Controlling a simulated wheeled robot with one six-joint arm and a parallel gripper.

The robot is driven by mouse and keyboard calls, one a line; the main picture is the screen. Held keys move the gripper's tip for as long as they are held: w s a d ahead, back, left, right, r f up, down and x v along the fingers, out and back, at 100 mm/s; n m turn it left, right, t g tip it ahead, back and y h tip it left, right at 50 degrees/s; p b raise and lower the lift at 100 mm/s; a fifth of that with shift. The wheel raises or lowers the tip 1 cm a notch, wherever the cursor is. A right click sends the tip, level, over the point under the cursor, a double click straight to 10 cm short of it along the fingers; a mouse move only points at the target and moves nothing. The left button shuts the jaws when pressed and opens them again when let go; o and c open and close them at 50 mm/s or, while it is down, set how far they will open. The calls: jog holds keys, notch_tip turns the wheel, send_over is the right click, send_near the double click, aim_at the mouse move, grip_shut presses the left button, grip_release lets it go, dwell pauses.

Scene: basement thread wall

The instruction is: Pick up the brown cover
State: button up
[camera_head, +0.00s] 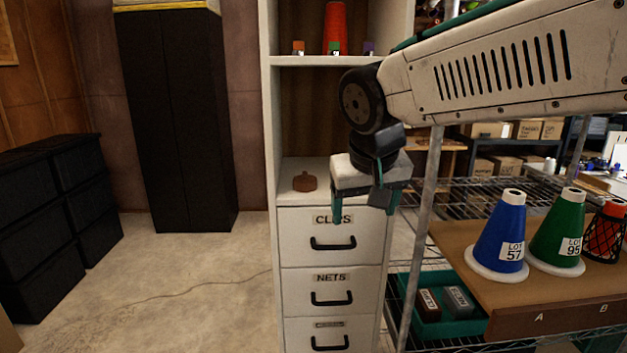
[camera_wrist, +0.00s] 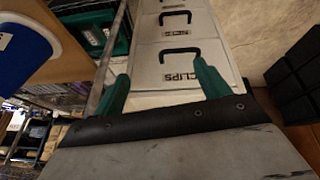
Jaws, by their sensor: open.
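The brown cover (camera_head: 305,181) is a small, low reddish-brown piece with a knob on top. It sits on the shelf surface (camera_head: 290,198) above the drawer labelled CLIPS, in the head view. My gripper (camera_head: 364,207) points down to the right of the cover, apart from it, in front of the cabinet. In the wrist view, my gripper (camera_wrist: 160,92) shows two green fingers spread apart with nothing between them. The CLIPS drawer front (camera_wrist: 188,62) lies beyond the fingers there. The cover is not visible in the wrist view.
A wooden board (camera_head: 545,312) at the right holds a blue cone (camera_head: 502,235), a green cone (camera_head: 560,230) and a red-and-black one. A metal rack post (camera_head: 421,235) stands right of the cabinet. Small spools stand on the upper shelf (camera_head: 300,61).

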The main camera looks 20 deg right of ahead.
aim_at(305, 174)
jog(key=w+a+r+t, duration=0.1)
jog(key=w, duration=0.4)
jog(key=w+a+r+m+t, duration=0.1)
jog(key=w+a, duration=0.1)
jog(key=w, duration=0.4)
jog(key=w+a+r+t, duration=0.1)
jog(key=w, duration=0.5)
jog(key=shift+w+a+h, duration=0.15)
jog(key=shift+a+h, duration=0.1)
jog(key=shift+h, duration=0.05)
jog(key=x, duration=0.5)
jog(key=shift+w+d+f, duration=0.15)
jog(key=shift+w, duration=0.3)
jog(key=c, duration=1)
